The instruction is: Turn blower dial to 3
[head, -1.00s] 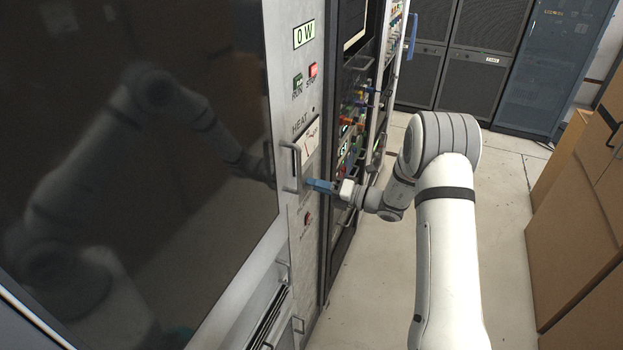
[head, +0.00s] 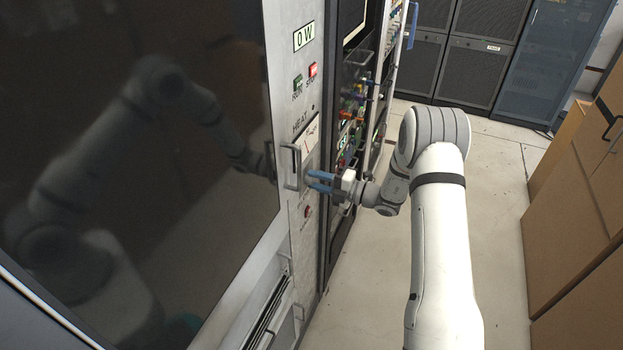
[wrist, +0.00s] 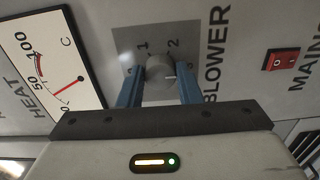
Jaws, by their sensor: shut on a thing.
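The blower dial (wrist: 160,70) is a round grey knob on the panel, with printed numbers 1 and 2 above it in the wrist view. A pale mark on its face points right, towards the right finger. Part of the scale there is hidden, so I cannot read the exact setting. My gripper (wrist: 159,84) has one blue finger on each side of the dial and is shut on it. In the head view my gripper (head: 320,182) is at the panel, below the heat gauge (head: 309,136). The dial itself is hard to make out there.
In the wrist view the heat gauge (wrist: 48,62) is to the left and a red mains switch (wrist: 281,60) to the right. A metal handle (head: 291,167) stands out beside my gripper. Wooden cabinets (head: 575,220) line the right; the floor between is clear.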

